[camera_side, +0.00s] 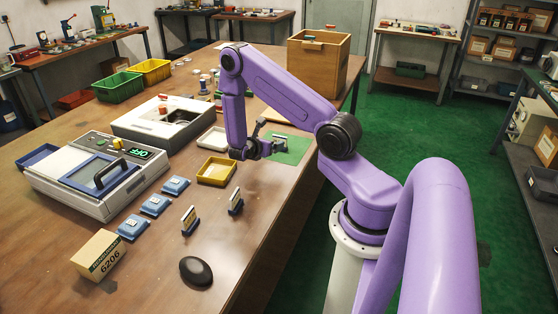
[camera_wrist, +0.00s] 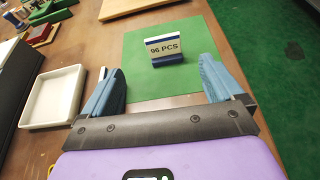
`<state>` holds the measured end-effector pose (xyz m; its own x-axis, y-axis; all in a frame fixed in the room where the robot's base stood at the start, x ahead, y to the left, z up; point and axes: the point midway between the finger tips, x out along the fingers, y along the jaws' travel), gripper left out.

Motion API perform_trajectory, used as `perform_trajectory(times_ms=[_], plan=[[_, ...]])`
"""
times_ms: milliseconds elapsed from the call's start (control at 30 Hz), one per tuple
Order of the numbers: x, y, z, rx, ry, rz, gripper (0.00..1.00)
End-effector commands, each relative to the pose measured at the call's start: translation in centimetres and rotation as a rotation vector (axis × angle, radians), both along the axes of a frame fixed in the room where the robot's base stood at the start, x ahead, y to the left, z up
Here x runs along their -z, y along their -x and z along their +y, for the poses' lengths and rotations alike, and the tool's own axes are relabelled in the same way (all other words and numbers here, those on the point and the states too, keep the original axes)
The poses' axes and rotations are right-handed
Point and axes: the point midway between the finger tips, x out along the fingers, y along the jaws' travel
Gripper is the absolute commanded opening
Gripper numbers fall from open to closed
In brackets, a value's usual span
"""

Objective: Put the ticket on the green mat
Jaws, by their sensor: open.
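The ticket (camera_wrist: 165,49), a white card reading "96 PCS" in a dark blue foot, stands upright on the green mat (camera_wrist: 146,84) in the wrist view. My gripper (camera_wrist: 160,72) is open, with one blue finger to each side and clear gaps to the ticket, which is around or just beyond the fingertips. In the side view my gripper (camera_side: 268,146) is low over the near edge of the green mat (camera_side: 297,151). The ticket is too small and partly hidden there to make out clearly.
A white tray (camera_wrist: 52,97) lies left of the mat. A yellow tray (camera_side: 217,171), two other upright cards (camera_side: 189,220) (camera_side: 235,201), several blue blocks (camera_side: 155,205) and a grey machine (camera_side: 94,175) stand nearer. A wooden crate (camera_side: 318,62) stands behind the mat.

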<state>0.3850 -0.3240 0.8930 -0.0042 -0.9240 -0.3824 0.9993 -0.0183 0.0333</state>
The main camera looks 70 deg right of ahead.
Motion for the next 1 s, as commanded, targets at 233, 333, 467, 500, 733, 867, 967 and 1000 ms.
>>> perform_trajectory(times_ms=[233,333,467,500,733,867,967,1000], plan=[[-7.1,-1.3,8.3,0.076,-0.077,-0.203,0.93],[-9.3,-0.4,12.4,0.116,-0.155,-0.284,0.93],[-11.5,1.7,17.8,0.16,-0.293,-0.371,0.93],[-12.1,2.5,19.5,0.173,-0.343,-0.392,0.93],[-14.5,9.1,28.5,0.248,-0.678,-0.444,0.93],[-15.7,13.7,32.7,0.291,-0.882,-0.414,0.93],[-16.6,17.1,35.1,0.322,-1.015,-0.366,0.93],[-16.9,18.3,35.8,0.335,-1.059,-0.347,0.93]])
